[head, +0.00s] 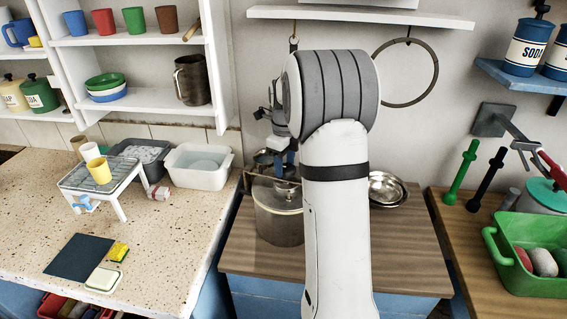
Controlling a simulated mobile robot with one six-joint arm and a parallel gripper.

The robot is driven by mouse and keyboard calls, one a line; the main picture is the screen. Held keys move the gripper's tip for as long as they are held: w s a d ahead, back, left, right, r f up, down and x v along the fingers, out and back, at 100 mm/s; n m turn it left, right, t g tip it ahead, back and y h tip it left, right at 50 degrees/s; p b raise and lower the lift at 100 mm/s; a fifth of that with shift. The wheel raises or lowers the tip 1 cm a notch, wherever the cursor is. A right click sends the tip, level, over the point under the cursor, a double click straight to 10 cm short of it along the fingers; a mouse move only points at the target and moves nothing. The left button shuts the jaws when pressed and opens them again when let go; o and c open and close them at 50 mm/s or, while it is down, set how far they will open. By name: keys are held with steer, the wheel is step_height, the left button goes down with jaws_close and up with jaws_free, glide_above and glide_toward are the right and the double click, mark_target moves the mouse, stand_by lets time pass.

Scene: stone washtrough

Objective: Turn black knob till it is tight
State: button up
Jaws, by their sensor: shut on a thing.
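My gripper (284,168) is small in the head view, left of my arm, and points down at the top of a large metal pot (278,222). The pot stands upright on the wooden counter, with a bar and frame across its top. My gripper is shut at the middle of the pot's top, where the black knob is. The knob is mostly hidden by the fingers and too small to make out clearly. My arm covers the pot's right edge.
Shiny metal bowls (388,188) stand right of my arm. A green crate (525,265) is at right. The wooden counter's front (400,270) is clear.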

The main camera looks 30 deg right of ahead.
mark_target(285, 167)
steer(key=shift+m, duration=0.4)
steer(key=o, duration=1)
steer(key=shift+r, duration=3.9)
steer(key=shift+s, duration=0.1)
